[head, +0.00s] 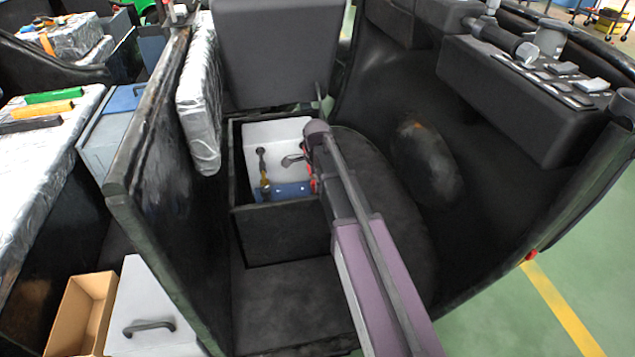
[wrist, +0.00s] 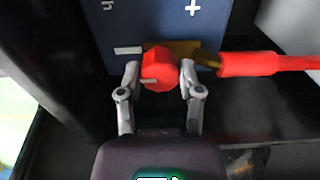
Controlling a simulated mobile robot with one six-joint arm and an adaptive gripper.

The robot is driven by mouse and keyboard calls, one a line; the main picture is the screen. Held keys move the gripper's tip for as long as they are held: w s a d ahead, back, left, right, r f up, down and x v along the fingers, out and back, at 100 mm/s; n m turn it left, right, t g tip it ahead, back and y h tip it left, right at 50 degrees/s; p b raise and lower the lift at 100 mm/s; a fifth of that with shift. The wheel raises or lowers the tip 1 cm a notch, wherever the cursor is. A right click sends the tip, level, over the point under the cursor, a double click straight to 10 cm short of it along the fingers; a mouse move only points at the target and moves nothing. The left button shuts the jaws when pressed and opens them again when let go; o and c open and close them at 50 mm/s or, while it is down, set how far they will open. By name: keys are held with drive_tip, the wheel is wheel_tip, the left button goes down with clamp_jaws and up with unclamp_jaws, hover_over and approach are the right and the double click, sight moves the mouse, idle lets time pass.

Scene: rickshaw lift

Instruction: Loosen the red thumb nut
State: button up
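The red thumb nut (wrist: 161,70) sits at the edge of a blue battery (wrist: 150,22) marked with a plus sign in the wrist view. A brass-coloured lug (wrist: 190,50) lies behind it, joined to a thick red cable (wrist: 265,63) running right. My gripper (wrist: 159,76) has one finger on each side of the nut. The fingertips look very close to its sides; I cannot tell whether they press on it. In the head view my arm reaches into the black compartment, and the blue battery (head: 290,191) shows there. The nut is hidden in that view.
A black box wall (head: 285,232) stands in front of the battery, and a raised grey lid (head: 267,50) stands behind. A silver-wrapped panel (head: 199,100) lines the left wall.

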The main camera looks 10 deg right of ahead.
clamp_jaws()
drive_tip(key=shift+d, duration=0.15)
